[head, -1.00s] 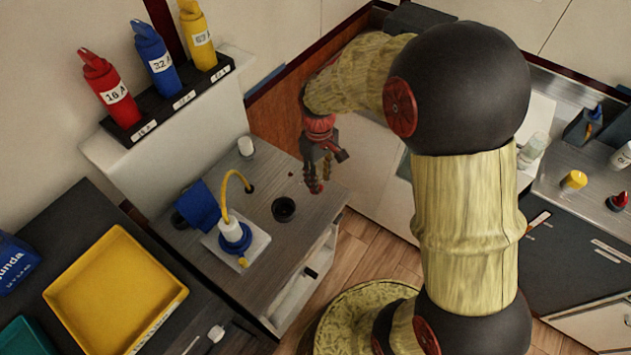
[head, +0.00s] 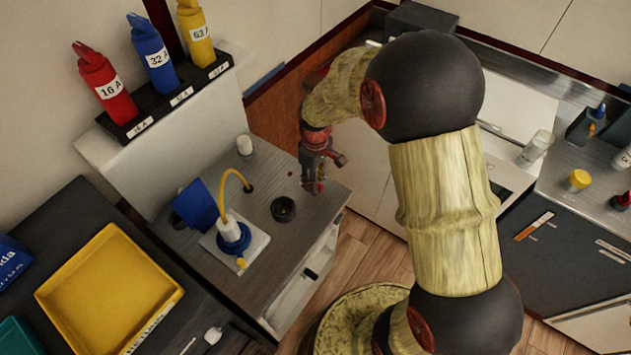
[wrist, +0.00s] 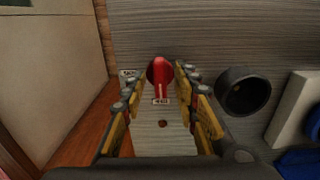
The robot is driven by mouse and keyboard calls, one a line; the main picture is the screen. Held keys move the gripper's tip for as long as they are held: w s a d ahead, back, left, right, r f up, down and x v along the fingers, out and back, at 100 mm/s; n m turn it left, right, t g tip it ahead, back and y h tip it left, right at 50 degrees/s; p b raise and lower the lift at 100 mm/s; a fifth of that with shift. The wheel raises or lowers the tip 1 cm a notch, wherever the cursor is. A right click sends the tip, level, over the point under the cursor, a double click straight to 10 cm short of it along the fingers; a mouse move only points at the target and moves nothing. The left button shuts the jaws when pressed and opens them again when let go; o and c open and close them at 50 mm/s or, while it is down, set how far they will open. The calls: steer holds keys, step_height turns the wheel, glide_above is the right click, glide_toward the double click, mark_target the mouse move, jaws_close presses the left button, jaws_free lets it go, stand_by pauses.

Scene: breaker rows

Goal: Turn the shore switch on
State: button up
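A red switch handle (wrist: 160,75) with a small white label below it shows in the wrist view, on the grey wood-grained surface (wrist: 220,40). I take it to be the shore switch; the label is too small to read. My gripper (wrist: 160,88) is open, pointing at the surface, with one finger on each side of the red handle. Gaps show between the fingers and the handle. In the head view my gripper (head: 313,186) is low over the far right end of the counter (head: 270,245) and hides most of the switch.
A black round socket (head: 284,209) stands close to my gripper. A white plug with a blue ring (head: 232,235) and yellow cable sits on a pale plate. A white knob (head: 245,146) stands behind. Red, blue and yellow connectors (head: 153,55) stand on the ledge. A yellow tray (head: 110,290) is at left.

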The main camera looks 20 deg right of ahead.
steer(key=shift+c, duration=1.2)
jaws_close()
